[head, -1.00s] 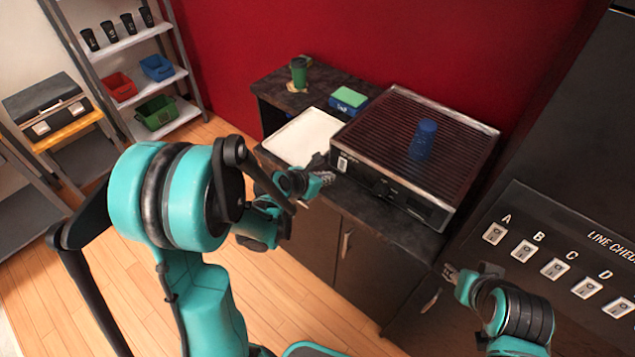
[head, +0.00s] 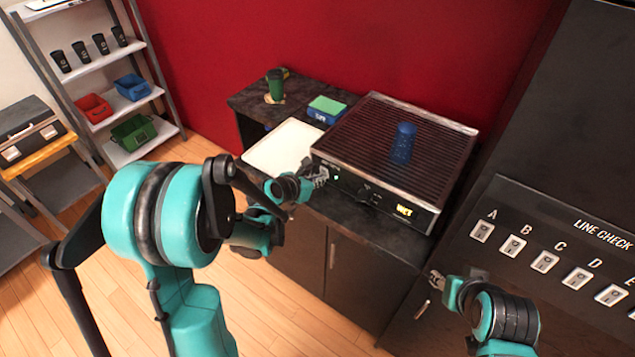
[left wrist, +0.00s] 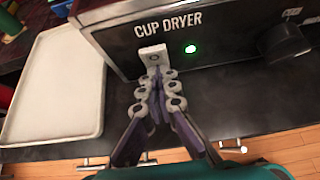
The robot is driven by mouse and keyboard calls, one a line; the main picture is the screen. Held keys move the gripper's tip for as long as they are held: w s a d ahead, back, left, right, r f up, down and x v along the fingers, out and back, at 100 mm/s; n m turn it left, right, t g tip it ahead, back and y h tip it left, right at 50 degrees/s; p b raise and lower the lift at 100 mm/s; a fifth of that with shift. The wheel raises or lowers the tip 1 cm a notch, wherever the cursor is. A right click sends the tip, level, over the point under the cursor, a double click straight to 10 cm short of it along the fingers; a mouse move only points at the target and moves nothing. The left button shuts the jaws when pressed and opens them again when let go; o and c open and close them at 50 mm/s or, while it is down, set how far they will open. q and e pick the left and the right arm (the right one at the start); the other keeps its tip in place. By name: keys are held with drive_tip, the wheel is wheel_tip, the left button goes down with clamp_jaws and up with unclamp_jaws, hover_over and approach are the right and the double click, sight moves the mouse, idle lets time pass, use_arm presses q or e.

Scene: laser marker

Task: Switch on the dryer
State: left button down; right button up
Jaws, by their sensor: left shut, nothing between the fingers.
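The dryer (head: 440,155) is a black box with a ribbed top on the dark counter. A blue cup (head: 403,145) stands upside down or upright on it; I cannot tell which. In the left wrist view its front panel reads "CUP DRYER" (left wrist: 168,24). A white switch (left wrist: 152,54) sits below the lettering, beside a lit green lamp (left wrist: 190,48). A yellow display (head: 404,211) glows at the front right. My left gripper (head: 322,177) is shut and empty, its fingertips (left wrist: 158,74) at the switch, seemingly touching it. My right gripper (head: 436,280) is low at the right, its fingers too small to judge.
A dark knob (left wrist: 284,42) juts from the dryer front. A switch panel (head: 560,225) marked "LINE CHECK" stands right.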

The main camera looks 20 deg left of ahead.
use_arm(q)
drive_tip(key=shift+r+p, duration=0.6)
drive_tip(key=shift+r, duration=0.35)
use_arm(e)
drive_tip(key=shift+r, duration=0.65)
